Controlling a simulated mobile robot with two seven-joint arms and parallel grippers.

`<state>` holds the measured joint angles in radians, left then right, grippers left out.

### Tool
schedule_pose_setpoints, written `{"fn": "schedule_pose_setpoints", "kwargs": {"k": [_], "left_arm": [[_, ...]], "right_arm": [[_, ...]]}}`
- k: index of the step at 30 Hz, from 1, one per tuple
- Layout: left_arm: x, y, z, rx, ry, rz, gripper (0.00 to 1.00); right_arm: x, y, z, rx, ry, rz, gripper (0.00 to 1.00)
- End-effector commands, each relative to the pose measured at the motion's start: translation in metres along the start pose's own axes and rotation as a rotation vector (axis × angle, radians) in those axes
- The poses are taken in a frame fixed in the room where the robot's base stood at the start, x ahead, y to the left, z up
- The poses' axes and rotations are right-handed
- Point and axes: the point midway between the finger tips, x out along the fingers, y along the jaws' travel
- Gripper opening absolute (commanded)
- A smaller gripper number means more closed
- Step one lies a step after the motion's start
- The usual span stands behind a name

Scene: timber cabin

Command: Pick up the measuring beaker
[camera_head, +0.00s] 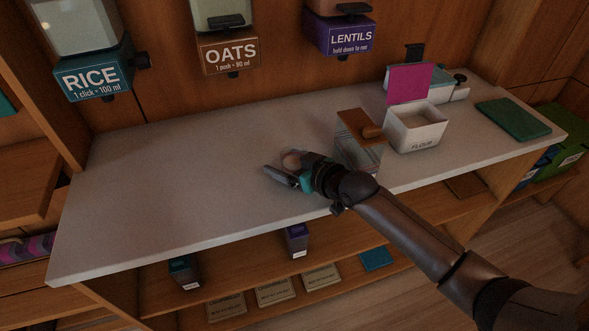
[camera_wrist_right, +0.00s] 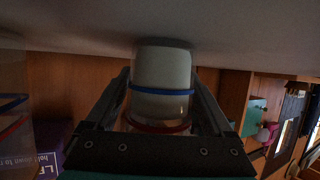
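The measuring beaker (camera_wrist_right: 162,72) is a clear cylinder with a blue band, a red band and a whitish body. In the right wrist view it stands between the fingers, its far end near the pale counter surface. In the head view only a small pinkish part of it (camera_head: 292,159) shows beside the fingers. My right gripper (camera_head: 285,172) is low over the middle of the counter, and its fingers (camera_wrist_right: 162,88) lie on both sides of the beaker. I cannot tell if they touch it. My left gripper is not in view.
The white counter (camera_head: 170,190) is clear on the left. Rice (camera_head: 95,78), oats (camera_head: 230,53) and lentils (camera_head: 342,35) dispensers hang behind.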

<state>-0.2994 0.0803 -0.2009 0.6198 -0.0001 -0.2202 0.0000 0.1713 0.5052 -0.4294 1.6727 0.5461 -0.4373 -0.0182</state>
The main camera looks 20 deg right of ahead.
Motion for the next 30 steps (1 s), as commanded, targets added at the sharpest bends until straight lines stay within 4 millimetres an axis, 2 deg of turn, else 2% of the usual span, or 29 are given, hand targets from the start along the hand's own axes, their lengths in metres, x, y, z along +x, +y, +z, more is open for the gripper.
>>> {"fn": "schedule_pose_setpoints", "kwargs": {"k": [2, 20, 30], "left_arm": [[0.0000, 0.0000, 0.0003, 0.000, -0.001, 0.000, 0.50], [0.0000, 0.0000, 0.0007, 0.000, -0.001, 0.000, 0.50], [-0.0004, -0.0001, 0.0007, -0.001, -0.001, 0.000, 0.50]], "right_arm": [[-0.0002, 0.0001, 0.0001, 0.000, 0.000, 0.000, 0.76], [-0.0003, 0.0002, 0.0002, 0.000, 0.000, 0.000, 0.09], [-0.0007, 0.0003, -0.0013, -0.001, 0.001, 0.001, 0.07]]}}
